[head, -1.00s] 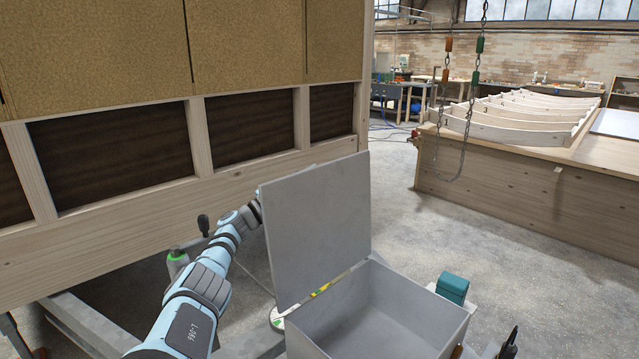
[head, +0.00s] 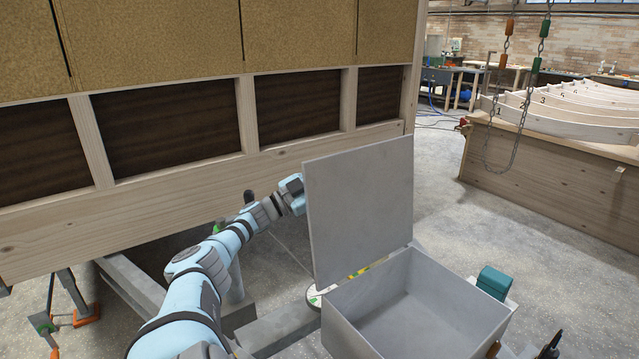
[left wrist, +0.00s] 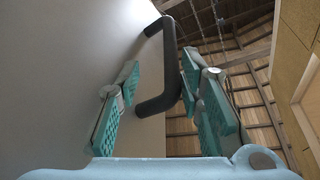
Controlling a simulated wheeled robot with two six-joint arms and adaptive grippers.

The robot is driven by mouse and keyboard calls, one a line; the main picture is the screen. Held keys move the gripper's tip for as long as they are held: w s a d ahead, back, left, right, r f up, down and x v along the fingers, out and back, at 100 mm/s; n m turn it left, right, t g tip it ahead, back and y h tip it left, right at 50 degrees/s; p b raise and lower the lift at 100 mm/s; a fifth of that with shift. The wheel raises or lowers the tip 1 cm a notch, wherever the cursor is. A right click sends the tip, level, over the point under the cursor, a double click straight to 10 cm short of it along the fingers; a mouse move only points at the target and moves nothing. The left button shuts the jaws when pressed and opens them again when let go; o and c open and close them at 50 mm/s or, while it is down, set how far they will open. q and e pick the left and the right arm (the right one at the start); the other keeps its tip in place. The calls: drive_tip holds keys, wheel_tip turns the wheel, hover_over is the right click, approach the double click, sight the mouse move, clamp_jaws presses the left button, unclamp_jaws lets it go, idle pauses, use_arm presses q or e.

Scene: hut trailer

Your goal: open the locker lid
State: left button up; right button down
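The grey locker (head: 465,325) stands at the lower right of the head view, its inside visible and empty. Its flat grey lid (head: 360,205) stands raised, roughly upright, at the left side of the box. My left arm reaches behind the lid, which hides the gripper in the head view. In the left wrist view, the lid face (left wrist: 70,80) fills the left side and carries a dark bar handle (left wrist: 172,65). My left gripper (left wrist: 160,85) has its teal-padded fingers spread, with part of the handle between them. I cannot tell whether they touch it. My right gripper is not in view.
A wood-framed wall panel (head: 250,165) stands close behind my left arm. A teal block (head: 494,282) sits beside the locker. A chain (head: 512,130) hangs near a wooden workbench (head: 560,190) at the right. Bare concrete floor lies between.

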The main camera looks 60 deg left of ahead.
use_arm(q)
drive_tip(key=v, duration=0.5)
drive_tip(key=shift+s+a+f, duration=0.1)
drive_tip(key=shift+s+f, duration=0.1)
drive_tip(key=shift+s, duration=0.15)
drive_tip(key=p+v, duration=0.3)
drive_tip(key=v, duration=1.3)
drive_tip(key=shift+s+d+f, duration=0.2)
drive_tip(key=shift+s+d, duration=0.15)
idle(0.4)
